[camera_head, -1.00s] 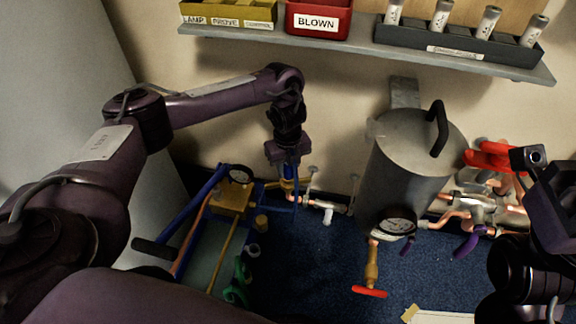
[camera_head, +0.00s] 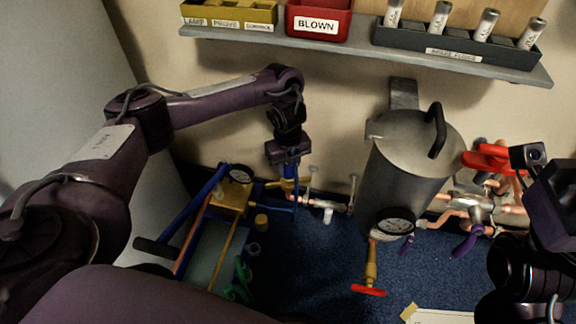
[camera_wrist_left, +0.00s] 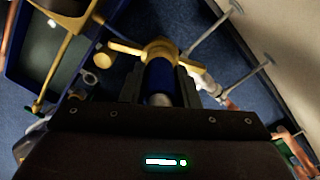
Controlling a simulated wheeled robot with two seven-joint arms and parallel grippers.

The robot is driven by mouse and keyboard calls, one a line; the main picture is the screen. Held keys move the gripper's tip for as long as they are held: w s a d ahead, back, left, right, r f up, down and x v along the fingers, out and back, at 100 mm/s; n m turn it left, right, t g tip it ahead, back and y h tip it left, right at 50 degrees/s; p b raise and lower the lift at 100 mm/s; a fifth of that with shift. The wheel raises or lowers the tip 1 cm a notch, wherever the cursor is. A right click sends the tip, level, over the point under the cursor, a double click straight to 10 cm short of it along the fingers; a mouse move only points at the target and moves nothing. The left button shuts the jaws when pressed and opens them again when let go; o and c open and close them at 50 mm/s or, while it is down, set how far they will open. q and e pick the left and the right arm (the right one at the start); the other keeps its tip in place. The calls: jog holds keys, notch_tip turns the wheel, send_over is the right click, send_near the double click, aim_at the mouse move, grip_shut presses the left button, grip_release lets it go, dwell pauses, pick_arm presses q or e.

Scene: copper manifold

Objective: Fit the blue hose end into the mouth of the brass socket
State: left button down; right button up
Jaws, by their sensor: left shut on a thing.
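My left gripper (camera_head: 290,164) points down at the pipework near the back wall. It is shut on the blue hose end (camera_wrist_left: 158,78), a short blue cylinder between the dark fingers in the left wrist view. The brass socket (camera_wrist_left: 160,48), a yellow ring, sits directly beyond the hose end's tip. It also shows just below the gripper in the head view (camera_head: 288,185). The hose end lines up with the socket and seems to meet it. I cannot tell whether its tip is inside the mouth. My right gripper's fingers are not in view.
A grey tank (camera_head: 405,165) with a gauge stands right of the gripper. Copper pipes and a red valve handle (camera_head: 490,158) lie farther right. A yellow block with a gauge (camera_head: 232,198) is to the left. A shelf (camera_head: 350,50) with bins hangs above. Blue floor (camera_head: 310,260) is clear in front.

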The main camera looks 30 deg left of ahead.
pick_arm(q)
jog(key=shift+f, duration=0.75)
dwell(0.4)
jog(key=c, duration=1)
grip_release()
jog(key=shift+r, duration=0.15)
